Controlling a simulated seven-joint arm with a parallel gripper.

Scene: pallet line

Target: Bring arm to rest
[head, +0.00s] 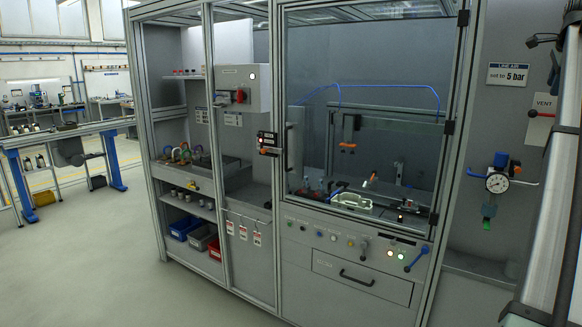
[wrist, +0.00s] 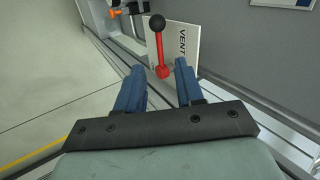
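My gripper (wrist: 160,67) shows in the wrist view with its two blue fingers apart. Nothing is seen held between them. A red lever with a black ball knob (wrist: 159,45) stands just beyond the fingertips, its red base end in line with the gap. Whether a finger touches it I cannot tell. Behind it is the white VENT plate (wrist: 184,47). In the head view the VENT plate (head: 543,105) is on the right-hand panel. I cannot make out my gripper in the head view.
A pressure gauge (head: 498,183) with a blue valve is left of and below the VENT plate, under the 5 bar sign (head: 508,74). The glazed cabinet door (head: 365,110) appears shut. A drawer (head: 362,280) is below it. Open floor (head: 90,260) lies to the left.

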